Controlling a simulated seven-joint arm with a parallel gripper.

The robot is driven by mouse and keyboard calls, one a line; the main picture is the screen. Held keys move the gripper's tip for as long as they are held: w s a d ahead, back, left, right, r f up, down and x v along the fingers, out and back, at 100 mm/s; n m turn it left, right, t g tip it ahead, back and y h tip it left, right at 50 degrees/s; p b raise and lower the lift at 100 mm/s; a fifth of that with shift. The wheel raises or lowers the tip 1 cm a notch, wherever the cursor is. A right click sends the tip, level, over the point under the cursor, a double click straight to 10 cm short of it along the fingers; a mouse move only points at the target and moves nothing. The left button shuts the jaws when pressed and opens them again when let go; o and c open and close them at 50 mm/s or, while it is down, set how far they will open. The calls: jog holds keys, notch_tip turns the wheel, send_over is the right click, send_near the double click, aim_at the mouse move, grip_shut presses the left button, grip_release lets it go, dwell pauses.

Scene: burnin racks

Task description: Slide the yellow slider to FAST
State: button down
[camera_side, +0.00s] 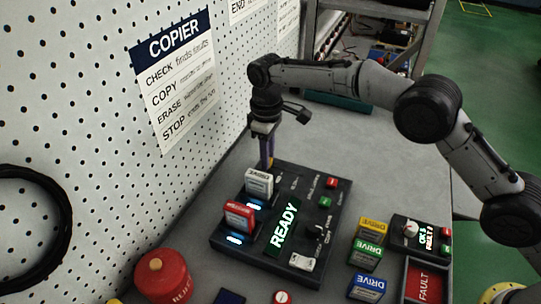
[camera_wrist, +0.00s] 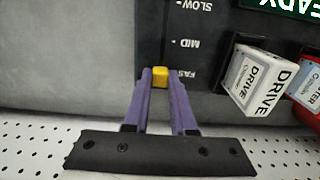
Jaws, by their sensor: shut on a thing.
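The yellow slider (camera_wrist: 160,76) shows in the wrist view, level with the FAST label at the end of the SLOW, MID, FAST scale on the dark copier panel (camera_wrist: 212,50). My gripper (camera_wrist: 160,80) has its two purple fingers closed on the slider, one on each side. In the side view my gripper (camera_side: 267,163) reaches down to the far left edge of the copier panel (camera_side: 222,243). The slider is hidden there behind the fingers and the white drive.
A white drive (camera_side: 259,181) and a red master drive (camera_side: 239,215) stand upright in the panel near my gripper. The READY screen (camera_side: 284,226) is lit. Yellow (camera_side: 372,229), green (camera_side: 366,251) and blue (camera_side: 367,286) drives stand to the right. A pegboard wall (camera_side: 110,190) rises close on the left.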

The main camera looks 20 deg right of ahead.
jog(key=shift+w+a+r, duration=0.1)
jog(key=shift+a, duration=0.05)
jog(key=c, duration=0.7)
grip_release()
jog(key=shift+r, duration=5.9)
